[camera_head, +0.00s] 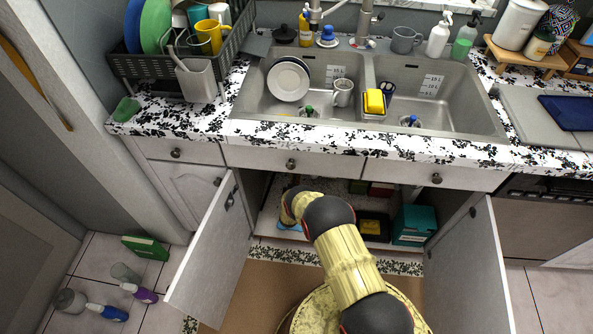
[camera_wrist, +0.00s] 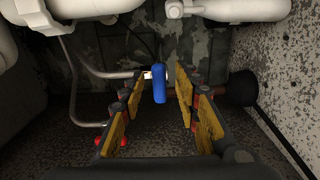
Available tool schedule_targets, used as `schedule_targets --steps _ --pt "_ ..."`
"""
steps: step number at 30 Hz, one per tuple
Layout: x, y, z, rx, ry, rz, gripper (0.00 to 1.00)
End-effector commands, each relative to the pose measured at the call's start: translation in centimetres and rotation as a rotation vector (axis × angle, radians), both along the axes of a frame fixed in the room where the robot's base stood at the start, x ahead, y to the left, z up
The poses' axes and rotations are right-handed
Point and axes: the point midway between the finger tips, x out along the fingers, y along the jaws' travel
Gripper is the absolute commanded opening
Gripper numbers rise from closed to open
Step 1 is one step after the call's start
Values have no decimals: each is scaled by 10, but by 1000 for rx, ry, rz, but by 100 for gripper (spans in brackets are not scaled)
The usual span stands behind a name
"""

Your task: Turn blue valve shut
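The blue valve (camera_wrist: 159,84) shows in the wrist view as an upright blue handle on a metal pipe fitting at the back of the cabinet. My gripper (camera_wrist: 160,92) is open, with its yellow-padded fingers to the left and right of the handle. The handle appears between the fingertips with gaps on both sides; I cannot tell how deep it lies between them. In the head view my arm reaches into the open cabinet under the sink, and the valve and gripper are hidden there.
White drain pipes (camera_wrist: 235,10) hang above the gripper, and thin metal pipes (camera_wrist: 73,85) run at left. A dark round object (camera_wrist: 240,88) is at right. The left door (camera_head: 205,255) and right door (camera_head: 470,270) stand open. A teal box (camera_head: 412,225) sits inside at right.

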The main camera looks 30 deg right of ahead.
Motion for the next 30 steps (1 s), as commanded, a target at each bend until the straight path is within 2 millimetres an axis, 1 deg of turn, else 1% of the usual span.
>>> schedule_targets --steps 5,8,11,21,24,30 --pt "-1 1 0 0 0 0 32" --pt "-8 6 0 -1 1 1 32" --pt "-20 16 0 -1 3 2 32" --pt "-76 53 0 -1 3 2 32" --pt "-87 60 0 1 1 2 32" --pt "-99 67 0 -1 1 0 32"
